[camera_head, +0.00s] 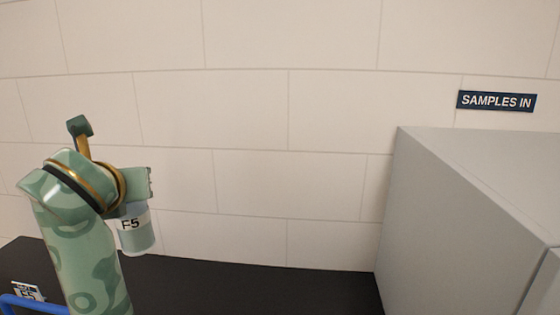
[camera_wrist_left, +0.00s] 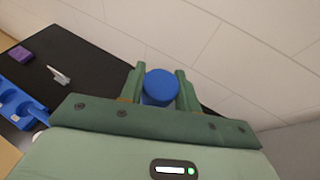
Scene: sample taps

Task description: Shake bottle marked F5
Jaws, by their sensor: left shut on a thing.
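The bottle marked F5 (camera_head: 136,232) hangs below my left gripper (camera_head: 140,190) in the head view, clear of the black counter and in front of the wall. It is pale and see-through, with its label facing me, and looks nearly upright. In the left wrist view its round blue cap (camera_wrist_left: 162,84) sits between the two green fingers of my left gripper (camera_wrist_left: 160,88), which is shut on it. My right gripper is in neither view.
A black counter (camera_head: 250,290) runs along the tiled wall. A large grey box (camera_head: 470,210) stands at the right under a "SAMPLES IN" sign (camera_head: 497,101). A blue rack (camera_wrist_left: 18,108), a white piece (camera_wrist_left: 58,75) and a purple block (camera_wrist_left: 20,54) are at left.

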